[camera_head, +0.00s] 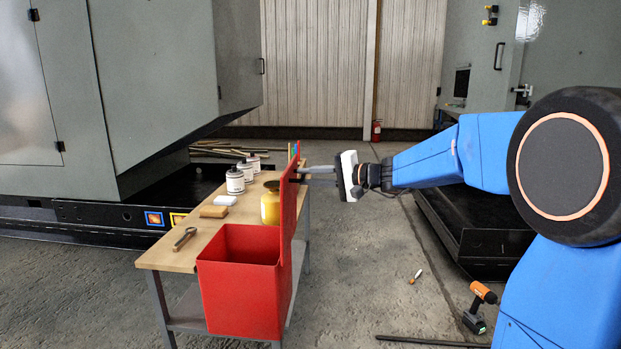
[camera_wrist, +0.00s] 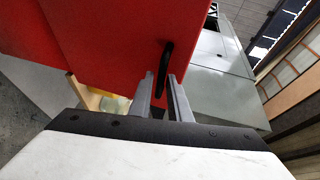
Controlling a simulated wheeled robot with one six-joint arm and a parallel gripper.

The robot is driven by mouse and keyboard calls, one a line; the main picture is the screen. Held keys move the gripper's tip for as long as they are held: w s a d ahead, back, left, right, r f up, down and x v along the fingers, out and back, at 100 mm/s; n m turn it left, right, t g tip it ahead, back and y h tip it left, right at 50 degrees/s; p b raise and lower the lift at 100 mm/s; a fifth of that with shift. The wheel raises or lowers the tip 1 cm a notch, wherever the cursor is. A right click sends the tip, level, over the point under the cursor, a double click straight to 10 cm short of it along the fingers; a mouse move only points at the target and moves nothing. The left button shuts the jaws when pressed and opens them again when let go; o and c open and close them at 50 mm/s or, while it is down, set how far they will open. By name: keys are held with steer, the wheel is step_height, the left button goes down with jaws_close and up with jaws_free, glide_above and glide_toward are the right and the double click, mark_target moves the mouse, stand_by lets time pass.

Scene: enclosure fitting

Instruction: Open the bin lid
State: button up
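A black handle (camera_wrist: 165,62) is on the lid's face. My gripper (camera_head: 302,175) reaches the lid's right face from the right. In the wrist view the two grey fingers (camera_wrist: 162,85) stand apart, with the handle's lower end in the gap between them. Contact with the handle is not clear.
The wooden workbench (camera_head: 160,258) carries a yellow canister (camera_head: 270,207), several white tins (camera_head: 235,182), a sponge-like block (camera_head: 213,211) and a wrench (camera_head: 184,238). A drill (camera_head: 478,306) and a dark bar (camera_head: 430,341) lie on the floor at right. Grey machine cabinets (camera_head: 155,80) stand behind.

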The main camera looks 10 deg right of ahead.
steer(key=shift+o, duration=0.7)
steer(key=v, duration=1.7)
steer(key=shift+d, duration=0.15)
steer(key=shift+s, duration=0.1)
